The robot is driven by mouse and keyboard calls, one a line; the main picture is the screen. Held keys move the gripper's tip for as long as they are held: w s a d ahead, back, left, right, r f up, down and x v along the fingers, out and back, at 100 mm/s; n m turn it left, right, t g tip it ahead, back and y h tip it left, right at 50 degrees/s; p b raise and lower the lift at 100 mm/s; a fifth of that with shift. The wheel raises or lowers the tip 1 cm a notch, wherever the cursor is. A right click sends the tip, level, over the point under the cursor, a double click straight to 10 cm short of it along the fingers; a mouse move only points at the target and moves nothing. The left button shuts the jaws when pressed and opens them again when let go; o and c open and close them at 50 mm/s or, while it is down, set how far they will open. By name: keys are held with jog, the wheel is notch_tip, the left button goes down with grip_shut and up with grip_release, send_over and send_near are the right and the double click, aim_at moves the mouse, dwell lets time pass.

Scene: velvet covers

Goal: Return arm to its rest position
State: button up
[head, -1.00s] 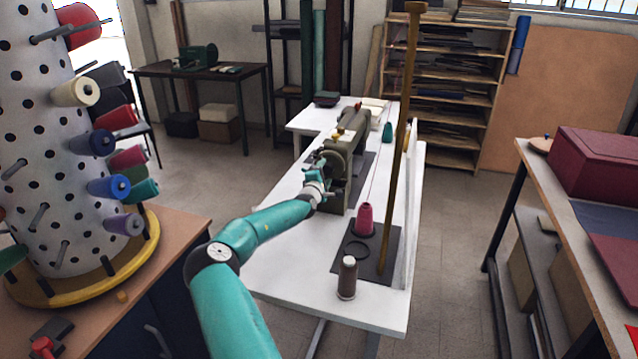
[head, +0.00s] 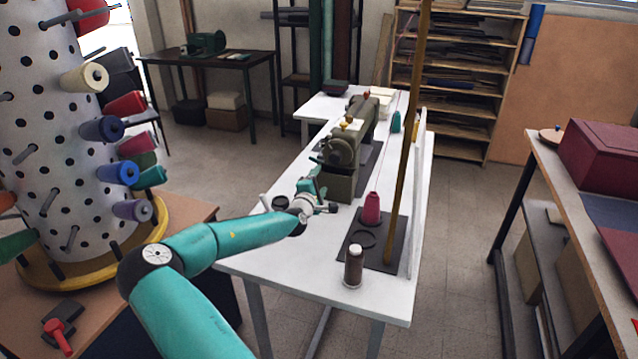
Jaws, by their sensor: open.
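My teal arm (head: 228,238) reaches from the bottom of the head view up over the left edge of the white sewing table (head: 283,253). My gripper (head: 314,184) is at its end, in front of the olive sewing machine (head: 341,180). The fingers are small and partly lost against the machine, but they look open, with nothing seen between them. I cannot tell whether they touch the machine.
A magenta thread cone (head: 371,209) and a brown spool (head: 354,266) stand on the table beside a tall wooden post (head: 409,130). A perforated spool tower (head: 45,140) stands at left. Floor (head: 462,240) is clear between the white table and the right bench (head: 545,165).

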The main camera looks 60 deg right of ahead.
dwell(0.5)
jog(key=w+a+f+m+y, duration=0.2)
jog(key=a+m+y, duration=0.2)
jog(key=a, duration=0.4)
jog(key=w+a+f+m+y, duration=0.2)
jog(key=a+f+m+y, duration=0.15)
jog(key=a, duration=0.45)
jog(key=w+a+r+t+y, duration=0.1)
jog(key=w+a+r+y, duration=0.15)
jog(key=a, duration=0.75)
jog(key=w+a+r+t+y, duration=0.2)
jog(key=a+r+y, duration=0.2)
jog(key=a, duration=0.5)
jog(key=s+a+r+n+y, duration=0.15)
jog(key=a+r, duration=0.25)
jog(key=a, duration=0.5)
jog(key=s+a+r+y, duration=0.25)
jog(key=a+r, duration=0.25)
jog(key=a, duration=0.4)
jog(key=s+a+r+n, duration=0.1)
jog(key=s+a+r, duration=0.3)
jog(key=s+a, duration=0.7)
jog(key=s, duration=0.3)
jog(key=shift+a, duration=0.35)
